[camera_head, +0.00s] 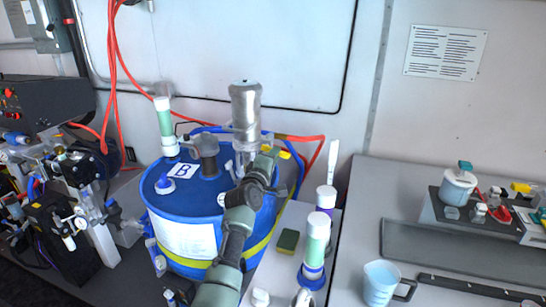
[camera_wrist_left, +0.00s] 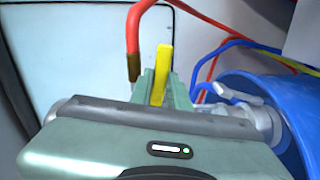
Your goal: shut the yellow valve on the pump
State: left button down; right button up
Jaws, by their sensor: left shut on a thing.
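The pump (camera_head: 246,112) is a silver upright cylinder on top of the blue drum (camera_head: 160,215). My left arm reaches up from the bottom of the head view, and its gripper (camera_head: 268,156) is beside the pump, over the drum's right side. In the left wrist view, the yellow valve handle (camera_wrist_left: 163,65) stands upright between the fingers of my left gripper (camera_wrist_left: 161,88), which are shut on it. Its lower part and the valve body are hidden by the gripper. A little yellow also shows beside the gripper in the head view. My right gripper is not in view.
A red hose (camera_wrist_left: 132,40) comes down close beside the left finger. Blue and red hoses run behind the drum, also in the left wrist view (camera_wrist_left: 235,45). A jug (camera_head: 380,283) is on the right counter.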

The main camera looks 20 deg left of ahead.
pick_arm(q)
jog(key=shift+r+n+p, duration=0.35)
jog(key=shift+n+p, duration=0.05)
jog(key=shift+n, duration=0.5)
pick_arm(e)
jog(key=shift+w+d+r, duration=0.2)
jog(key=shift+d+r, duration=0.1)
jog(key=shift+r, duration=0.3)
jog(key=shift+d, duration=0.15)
pick_arm(q)
jog(key=c, duration=1.3)
grip_release()
jog(key=shift+c, duration=0.2)
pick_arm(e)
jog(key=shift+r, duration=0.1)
